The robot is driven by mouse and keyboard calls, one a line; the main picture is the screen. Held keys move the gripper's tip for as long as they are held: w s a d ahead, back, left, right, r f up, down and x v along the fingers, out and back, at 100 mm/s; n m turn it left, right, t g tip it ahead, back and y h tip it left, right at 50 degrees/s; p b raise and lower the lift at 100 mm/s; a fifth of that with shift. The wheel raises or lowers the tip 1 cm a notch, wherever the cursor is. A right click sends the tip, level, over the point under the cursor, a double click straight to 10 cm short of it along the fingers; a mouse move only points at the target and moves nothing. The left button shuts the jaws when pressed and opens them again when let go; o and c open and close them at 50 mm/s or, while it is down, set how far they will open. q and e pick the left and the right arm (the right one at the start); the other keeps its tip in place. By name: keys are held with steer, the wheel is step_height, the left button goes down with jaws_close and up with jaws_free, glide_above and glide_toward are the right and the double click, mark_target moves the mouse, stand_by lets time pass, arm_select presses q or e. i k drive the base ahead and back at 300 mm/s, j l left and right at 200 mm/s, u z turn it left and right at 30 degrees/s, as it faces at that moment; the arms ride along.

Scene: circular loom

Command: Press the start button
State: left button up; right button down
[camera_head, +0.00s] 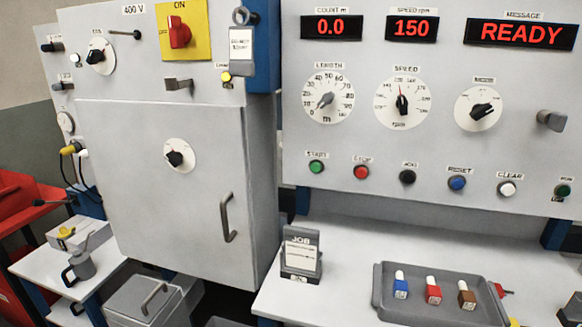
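The start button (316,167) is a small round green button under a label reading START, at the left end of the button row on the grey control panel (340,215). It looks uncovered and nothing touches it. The message display (520,34) above reads READY, the speed display (411,28) reads 150 and the count display (331,27) reads 0.0. Neither of my grippers shows in the head view.
A red stop button (361,172) sits just right of the start button, with black, blue and white buttons further right. Below, a shelf (345,290) holds a job card stand (301,254) and a grey tray (378,292) with small coloured items. A grey cabinet (150,220) stands left.

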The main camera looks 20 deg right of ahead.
mark_target(315, 167)
steer(key=i+j, duration=0.15)
steer(key=j, duration=0.2)
steer(key=i+j, duration=0.15)
steer(key=j, duration=0.2)
steer(key=i+j+z, duration=0.1)
steer(key=j, duration=0.25)
steer(key=z, duration=1.15)
